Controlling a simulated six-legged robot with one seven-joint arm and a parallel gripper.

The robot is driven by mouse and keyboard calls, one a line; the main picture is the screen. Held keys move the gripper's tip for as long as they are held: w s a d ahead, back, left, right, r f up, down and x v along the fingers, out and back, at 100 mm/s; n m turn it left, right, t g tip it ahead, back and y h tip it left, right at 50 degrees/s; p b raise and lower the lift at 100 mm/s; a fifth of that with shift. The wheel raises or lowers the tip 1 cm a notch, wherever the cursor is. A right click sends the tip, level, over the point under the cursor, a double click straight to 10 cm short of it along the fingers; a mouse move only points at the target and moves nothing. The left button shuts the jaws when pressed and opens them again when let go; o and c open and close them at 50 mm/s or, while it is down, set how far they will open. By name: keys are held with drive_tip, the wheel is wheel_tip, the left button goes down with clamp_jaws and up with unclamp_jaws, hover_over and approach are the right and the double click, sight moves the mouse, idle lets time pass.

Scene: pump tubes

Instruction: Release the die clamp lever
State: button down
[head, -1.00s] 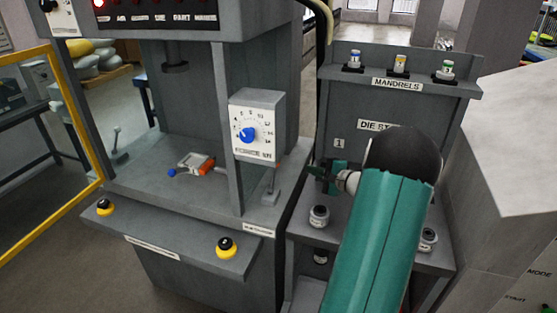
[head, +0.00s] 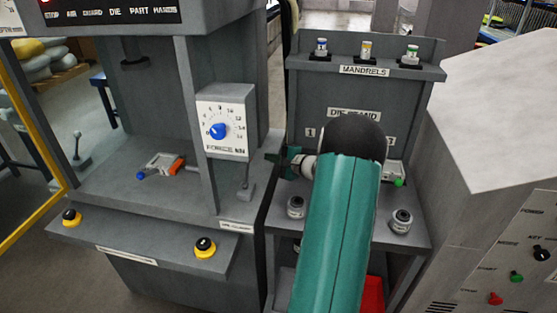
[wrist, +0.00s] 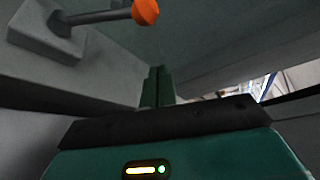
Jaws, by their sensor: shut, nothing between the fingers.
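The clamp lever stands on a small grey block (head: 246,192) at the right end of the press bed, by a partly legible label plate (head: 236,225). In the wrist view its dark rod (wrist: 95,17) runs sideways from the block to an orange knob (wrist: 145,12) at the top. My gripper (head: 277,161) is to the right of the lever, beside the press's right side, and apart from it. In the wrist view my gripper's fingers (wrist: 158,85) are together and empty, below and slightly right of the knob.
A dial box (head: 226,122) overhangs the lever block. A die with a blue knob (head: 160,167) lies on the press bed. The die stand (head: 355,98) rises behind my arm, with jars on its shelf. Yellow-ringed buttons (head: 204,247) line the press front.

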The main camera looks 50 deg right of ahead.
sight(247, 170)
drive_tip(key=w, duration=0.4)
drive_tip(key=shift+w+a+f, duration=0.1)
drive_tip(key=shift+w+f, duration=0.1)
drive_tip(key=shift+f, duration=0.2)
drive_tip(key=a, duration=0.1)
drive_tip(key=a+r, duration=0.1)
drive_tip(key=s+a, duration=0.1)
drive_tip(key=shift+a+r, duration=0.15)
drive_tip(key=shift+r, duration=0.1)
drive_tip(key=shift+s+r, duration=0.1)
drive_tip(key=shift+r, duration=0.05)
